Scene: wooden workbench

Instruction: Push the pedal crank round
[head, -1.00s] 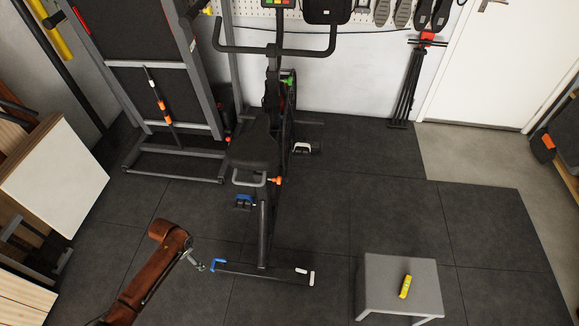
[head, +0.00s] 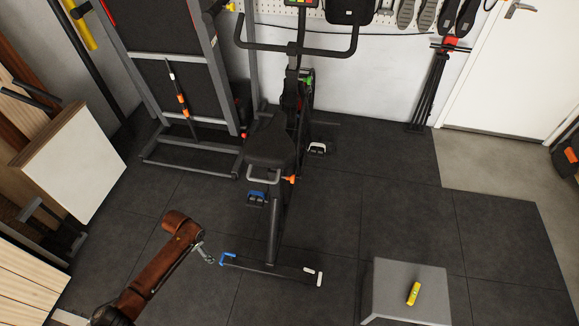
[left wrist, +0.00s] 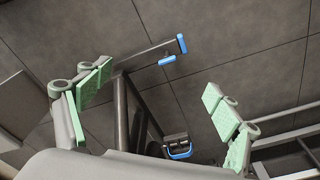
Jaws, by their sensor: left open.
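The exercise bike (head: 270,150) stands on the dark tiled floor. Its near pedal (head: 257,198), with blue trim, hangs low on the left side. The other pedal (head: 317,148), with white trim, is on the right side; the crank arms are mostly hidden by the frame. My left gripper (head: 206,254) is open and empty, near the blue-capped end of the rear foot bar, to the lower left of the blue pedal and apart from it. In the left wrist view the blue pedal (left wrist: 180,150) shows low between the spread green-padded fingers. My right gripper is not in view.
The rear foot bar (head: 270,268) crosses the floor by my left gripper. A grey stool (head: 430,280) with a yellow object (head: 413,293) stands at lower right. A folded treadmill (head: 165,70) is behind left, and a white-faced box (head: 85,165) at far left.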

